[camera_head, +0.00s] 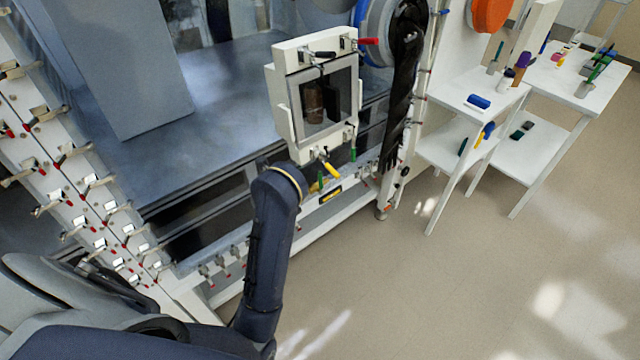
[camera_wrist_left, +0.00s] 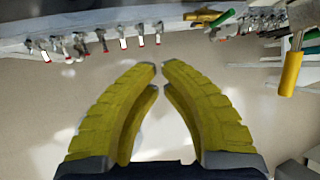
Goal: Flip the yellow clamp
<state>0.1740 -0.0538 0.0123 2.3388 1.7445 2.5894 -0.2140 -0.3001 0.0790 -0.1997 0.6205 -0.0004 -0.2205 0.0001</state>
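The yellow clamp handle (camera_head: 332,170) sticks out below the white framed door (camera_head: 298,110), pointing down and right, in the head view. In the left wrist view a yellow handle (camera_wrist_left: 290,73) hangs at the upper right, apart from my fingers. My left gripper (camera_wrist_left: 159,67) has two ribbed yellow fingers drawn together, with only a thin gap at the tips and nothing between them. In the head view my left wrist hides most of this gripper just below and left of the clamp. My right gripper is in neither view.
Green handles (camera_head: 352,155) flank the yellow one, and a red handle (camera_head: 368,41) sits at the door's top right. A row of toggle clamps (camera_wrist_left: 120,35) lines the white rail. White tables (camera_head: 475,100) stand at right; the floor (camera_head: 480,290) is clear.

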